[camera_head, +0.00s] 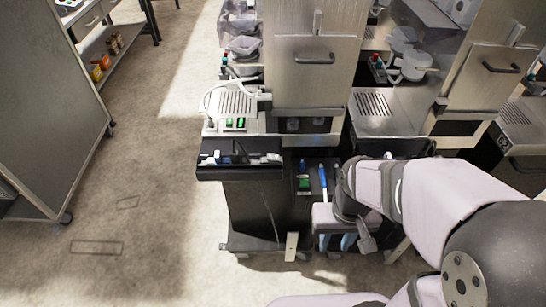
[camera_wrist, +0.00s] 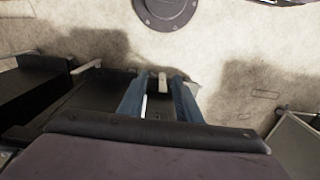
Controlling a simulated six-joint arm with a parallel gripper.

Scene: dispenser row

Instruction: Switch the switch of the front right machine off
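My gripper (camera_head: 337,242) hangs low in front of the machines in the head view, pointing down, its blue fingers partly hidden by my wrist. In the wrist view, the two blue fingers (camera_wrist: 160,98) stand apart with nothing held between them. The nearest machine (camera_head: 312,75) has a pale front with a handle.
A black shelf (camera_head: 240,170) juts out below the green switches. A blue-handled tool (camera_head: 323,178) and a small green item (camera_head: 304,183) are in the dark recess beside my gripper. A grey cabinet (camera_head: 45,110) stands at left. The floor between is clear.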

